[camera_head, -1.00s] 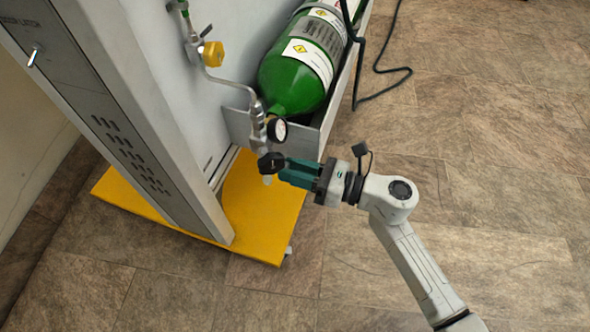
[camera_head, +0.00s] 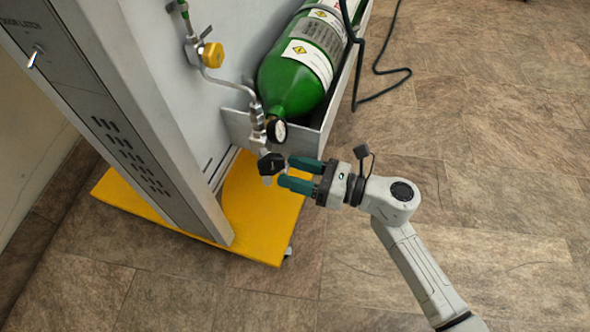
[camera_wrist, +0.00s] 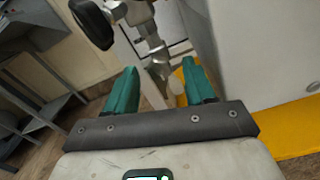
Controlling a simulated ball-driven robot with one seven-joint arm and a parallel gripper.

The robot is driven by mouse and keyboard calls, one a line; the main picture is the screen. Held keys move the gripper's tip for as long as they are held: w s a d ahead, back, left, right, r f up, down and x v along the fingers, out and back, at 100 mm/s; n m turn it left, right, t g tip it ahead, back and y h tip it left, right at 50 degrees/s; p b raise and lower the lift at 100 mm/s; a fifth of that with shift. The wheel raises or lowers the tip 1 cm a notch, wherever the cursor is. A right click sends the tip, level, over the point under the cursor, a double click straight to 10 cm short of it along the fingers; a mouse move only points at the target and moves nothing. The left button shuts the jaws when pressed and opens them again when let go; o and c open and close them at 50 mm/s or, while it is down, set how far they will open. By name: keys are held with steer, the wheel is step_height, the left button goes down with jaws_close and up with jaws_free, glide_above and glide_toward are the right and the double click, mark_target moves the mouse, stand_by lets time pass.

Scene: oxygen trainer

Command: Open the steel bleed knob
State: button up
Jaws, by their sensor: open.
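My gripper (camera_head: 287,172) is open, its two teal fingers spread and empty. It points left toward the valve fittings below the green cylinder. A black knob (camera_head: 271,164) sits just left of the upper fingertip; it also shows at the upper left of the wrist view (camera_wrist: 91,22). A small pale steel piece (camera_head: 266,180), perhaps the bleed knob, hangs just below the black knob. In the wrist view a steel fitting with a pale end (camera_wrist: 177,88) shows between and beyond the fingers (camera_wrist: 160,82). I cannot tell how far the bleed knob is turned.
The green cylinder (camera_head: 288,85) lies in a grey tray (camera_head: 239,126) with a gauge (camera_head: 276,131) at its neck. A yellow valve knob (camera_head: 213,54) is on the panel above. A yellow base plate (camera_head: 262,225) lies below. Floor on the right is clear apart from a black cable (camera_head: 382,90).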

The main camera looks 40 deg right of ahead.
steer(key=p+v, duration=0.2)
steer(key=v, duration=0.8)
steer(key=shift+s, duration=0.15)
steer(key=shift+d, duration=0.15)
